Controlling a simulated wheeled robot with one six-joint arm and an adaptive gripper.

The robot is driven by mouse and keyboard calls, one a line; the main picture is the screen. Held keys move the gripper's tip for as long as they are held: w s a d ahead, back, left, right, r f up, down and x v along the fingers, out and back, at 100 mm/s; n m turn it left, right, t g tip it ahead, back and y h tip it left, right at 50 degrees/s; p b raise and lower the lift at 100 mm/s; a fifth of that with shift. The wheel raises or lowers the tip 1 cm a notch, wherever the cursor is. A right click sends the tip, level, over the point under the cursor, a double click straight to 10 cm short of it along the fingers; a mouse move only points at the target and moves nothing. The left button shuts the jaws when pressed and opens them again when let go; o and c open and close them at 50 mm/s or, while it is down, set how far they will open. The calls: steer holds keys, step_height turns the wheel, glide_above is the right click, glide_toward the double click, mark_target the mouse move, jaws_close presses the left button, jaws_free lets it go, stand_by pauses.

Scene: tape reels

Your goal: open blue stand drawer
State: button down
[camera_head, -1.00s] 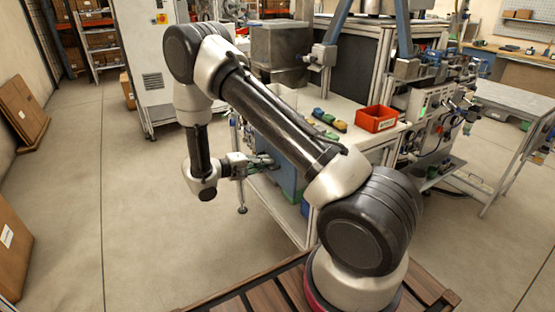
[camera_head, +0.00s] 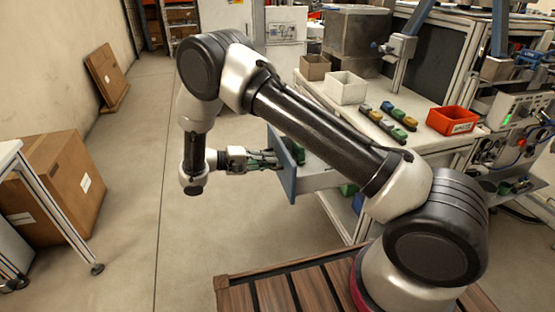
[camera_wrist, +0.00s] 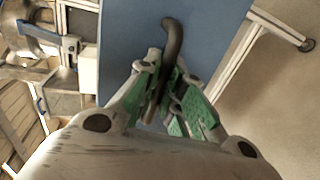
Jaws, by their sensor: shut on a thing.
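The blue stand drawer (camera_head: 283,166) stands out from the stand, with its blue front panel away from the stand's body and a grey side wall showing. Green things show inside or behind it. My gripper (camera_head: 268,158) is at the outer face of the panel. In the wrist view, my gripper (camera_wrist: 166,85) has its green-padded fingers shut on the dark curved drawer handle (camera_wrist: 173,38). The blue front (camera_wrist: 210,30) fills the area behind the handle. In the head view the handle is mostly hidden by the fingers.
The stand's white top (camera_head: 375,112) holds a red bin (camera_head: 453,121), a white box (camera_head: 345,87), a brown box (camera_head: 315,67) and several small coloured pieces. A cardboard box (camera_head: 62,185) and a table frame stand at left. The floor between is clear.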

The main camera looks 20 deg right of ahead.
steer(key=shift+a, duration=0.2)
steer(key=c, duration=1.5)
jaws_free()
steer(key=v, duration=1.2)
steer(key=shift+w, duration=0.1)
